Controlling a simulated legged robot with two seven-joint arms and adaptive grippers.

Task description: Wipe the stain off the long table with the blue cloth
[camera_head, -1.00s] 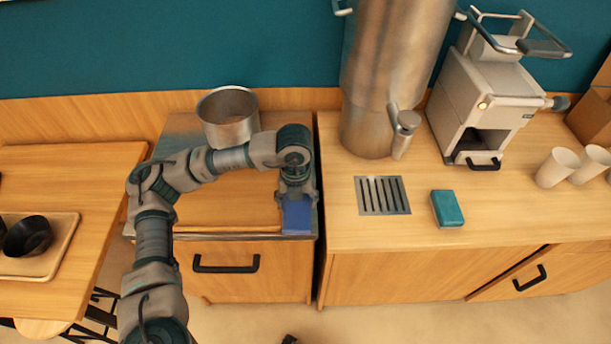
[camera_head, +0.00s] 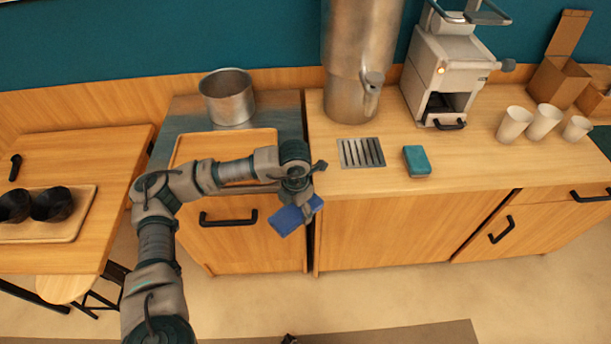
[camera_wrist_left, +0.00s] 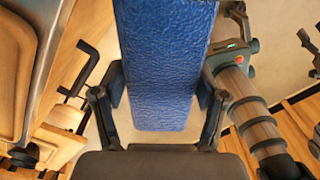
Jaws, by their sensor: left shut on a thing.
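My left gripper (camera_head: 298,203) is shut on the blue cloth (camera_head: 286,221), a flat blue pad. It holds the cloth tilted in the air, in front of the cabinet fronts near the gap between the two counters. In the left wrist view the cloth (camera_wrist_left: 166,60) stretches away between the two fingers. The wooden table at the left (camera_head: 90,150) and the wooden counter at the right (camera_head: 460,160) both show; I cannot tell which is the long table. I see no clear stain on either. My right gripper is not in view.
A tray (camera_head: 78,228) with black bowls lies on the left table. A steel pot (camera_head: 228,97) stands behind my arm. The right counter bears a steel urn (camera_head: 358,60), a drain grate (camera_head: 361,153), a teal sponge (camera_head: 417,161), a machine (camera_head: 440,85) and white cups (camera_head: 543,121). Floor is open in front.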

